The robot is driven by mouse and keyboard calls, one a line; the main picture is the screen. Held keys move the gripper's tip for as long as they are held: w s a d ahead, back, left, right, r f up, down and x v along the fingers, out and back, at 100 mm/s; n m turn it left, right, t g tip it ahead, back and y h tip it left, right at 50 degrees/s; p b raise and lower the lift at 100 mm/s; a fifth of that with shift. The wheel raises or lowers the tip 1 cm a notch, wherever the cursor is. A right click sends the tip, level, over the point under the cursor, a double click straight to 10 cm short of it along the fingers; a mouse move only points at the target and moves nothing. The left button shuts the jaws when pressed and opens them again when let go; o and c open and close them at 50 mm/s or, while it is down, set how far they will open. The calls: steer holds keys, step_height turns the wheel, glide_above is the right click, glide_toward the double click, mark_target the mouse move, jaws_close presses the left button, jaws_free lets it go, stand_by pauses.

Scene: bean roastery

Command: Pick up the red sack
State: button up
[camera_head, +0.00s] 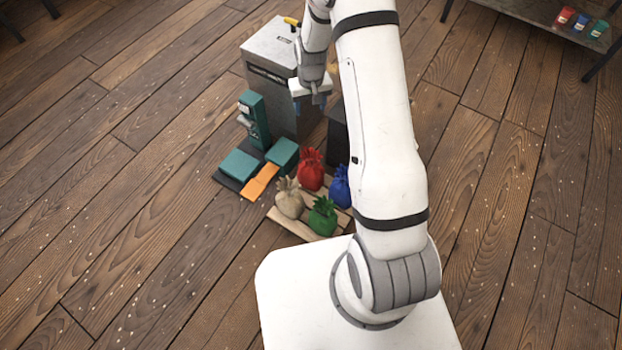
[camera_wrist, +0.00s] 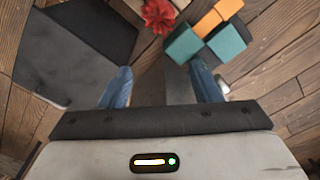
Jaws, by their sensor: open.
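The red sack (camera_head: 310,170) stands at the back of a low wooden pallet (camera_head: 288,225), with a beige sack (camera_head: 289,199), a green sack (camera_head: 322,217) and a blue sack (camera_head: 340,188) close around it. In the wrist view the red sack (camera_wrist: 158,15) shows at the top edge, partly cut off, beyond my fingertips. My gripper (camera_head: 311,101) hangs above and behind the red sack, beside the grey cabinet. Its blue fingers stand apart with nothing between them, as the wrist view of my gripper (camera_wrist: 161,84) also shows.
A grey cabinet (camera_head: 270,75) stands behind the sacks. A teal device (camera_head: 253,118), teal blocks (camera_head: 240,165) and orange pieces (camera_head: 258,183) are left of them. A dark box (camera_head: 338,138) is partly hidden by my arm. Wooden floor is clear at left.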

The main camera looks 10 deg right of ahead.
mark_target(311, 156)
steer(key=shift+g, duration=0.3)
steer(key=f+b, duration=0.1)
steer(key=f, duration=0.7)
steer(key=f+b, duration=0.2)
steer(key=f, duration=0.6)
steer(key=w+f+b, duration=0.1)
steer(key=f+b, duration=0.1)
steer(key=f, duration=0.6)
steer(key=shift+f, duration=0.2)
steer(key=f+b, duration=0.1)
steer(key=f, duration=0.1)
steer(key=f+b, duration=0.2)
steer(key=f, duration=0.1)
steer(key=shift+s+d+f, duration=0.1)
steer(key=shift+d+f, duration=0.1)
steer(key=shift+f, duration=0.05)
steer(key=shift+r, duration=0.1)
steer(key=shift+c, duration=0.6)
jaws_close()
